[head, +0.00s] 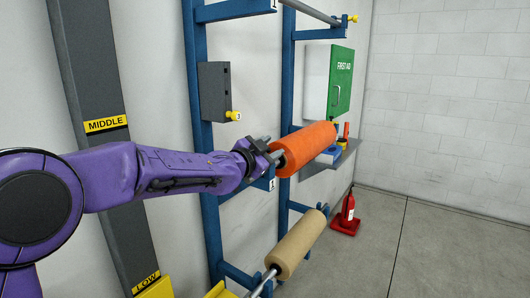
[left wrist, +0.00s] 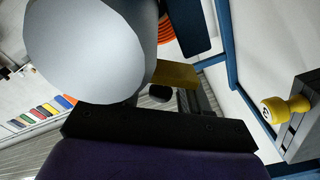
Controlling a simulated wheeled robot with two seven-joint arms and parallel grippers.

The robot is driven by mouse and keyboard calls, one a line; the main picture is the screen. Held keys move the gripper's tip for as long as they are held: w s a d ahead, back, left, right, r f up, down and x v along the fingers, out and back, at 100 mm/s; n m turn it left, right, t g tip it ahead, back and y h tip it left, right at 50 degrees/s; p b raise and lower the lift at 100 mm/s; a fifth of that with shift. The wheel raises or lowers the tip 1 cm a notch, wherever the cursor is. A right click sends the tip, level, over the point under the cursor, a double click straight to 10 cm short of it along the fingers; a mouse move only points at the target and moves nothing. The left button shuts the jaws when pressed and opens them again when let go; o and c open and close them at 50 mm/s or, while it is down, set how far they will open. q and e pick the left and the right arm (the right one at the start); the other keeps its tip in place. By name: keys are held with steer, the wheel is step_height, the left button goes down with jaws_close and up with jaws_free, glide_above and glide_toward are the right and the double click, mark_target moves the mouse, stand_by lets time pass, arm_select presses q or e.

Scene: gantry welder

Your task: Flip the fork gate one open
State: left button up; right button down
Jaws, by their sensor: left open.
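The fork gate one cannot be clearly made out in the head view; the blue bracket (head: 266,182) with a small number plate, which looks like a 1, is partly behind my left gripper (head: 264,154). The gripper is open, at the near end of the bar carrying an orange roll (head: 305,146). In the left wrist view, a rounded light grey shape (left wrist: 92,48), perhaps the bar's end, fills the upper left. A yellow block (left wrist: 176,74) shows just beyond it, above the dark gripper body; I cannot tell whether they touch. My right gripper is not in view.
A grey block (head: 214,92) with a yellow knob (head: 233,116) is on the blue rack (head: 194,60) above the gripper. A tan roll (head: 298,244) hangs lower. The floor at right is clear.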

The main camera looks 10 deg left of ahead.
arm_select(q)
steer(key=v, duration=1)
